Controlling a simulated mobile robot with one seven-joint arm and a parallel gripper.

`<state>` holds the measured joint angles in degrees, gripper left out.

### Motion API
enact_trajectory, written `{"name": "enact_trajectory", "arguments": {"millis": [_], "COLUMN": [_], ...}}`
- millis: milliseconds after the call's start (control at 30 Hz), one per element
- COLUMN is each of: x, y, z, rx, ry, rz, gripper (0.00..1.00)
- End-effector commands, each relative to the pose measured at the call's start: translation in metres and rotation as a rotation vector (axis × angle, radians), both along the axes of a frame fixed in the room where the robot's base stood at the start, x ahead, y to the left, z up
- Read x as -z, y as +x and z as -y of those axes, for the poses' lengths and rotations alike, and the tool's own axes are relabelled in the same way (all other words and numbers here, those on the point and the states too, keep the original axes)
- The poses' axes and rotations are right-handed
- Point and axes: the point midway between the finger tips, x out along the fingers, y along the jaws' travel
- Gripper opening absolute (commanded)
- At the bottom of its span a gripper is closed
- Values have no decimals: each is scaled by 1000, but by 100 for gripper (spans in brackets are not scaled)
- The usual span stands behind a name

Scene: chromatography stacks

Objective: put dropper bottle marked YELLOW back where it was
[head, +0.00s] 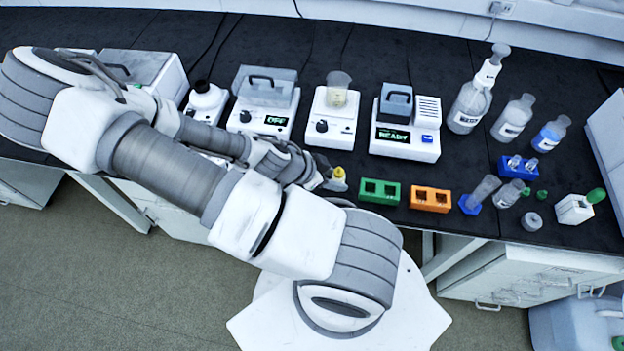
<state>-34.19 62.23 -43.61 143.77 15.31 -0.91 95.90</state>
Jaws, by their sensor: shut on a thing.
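The dropper bottle with a yellow top (339,173) is at the front part of the black bench, just left of the green block. My gripper (327,180) reaches it from the left and is shut on it. The bottle looks about upright. Its lower part and any marking are too small or hidden to read. I cannot tell whether its base touches the bench. The green block (379,200) shows two dark square openings that look empty. The orange block (430,206) to its right also has two openings that look empty.
Behind stand a hotplate with a beaker (333,126) and a device reading READY (405,150). Right of the orange block are a cylinder on a blue base (482,193), a blue vial rack (518,171) and several bottles. The bench's front edge is close to the blocks.

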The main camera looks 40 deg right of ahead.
Motion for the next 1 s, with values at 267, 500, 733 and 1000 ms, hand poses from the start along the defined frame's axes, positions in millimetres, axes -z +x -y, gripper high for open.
{"name": "enact_trajectory", "arguments": {"millis": [267, 500, 733, 1000], "x": [11, 15, 22, 56], "y": [9, 10, 21, 78], "z": [0, -1, 1, 6], "rx": [-3, 4, 10, 11], "ry": [-1, 5, 12, 12], "rz": [4, 3, -4, -4], "gripper": [34, 34, 34, 34]}}
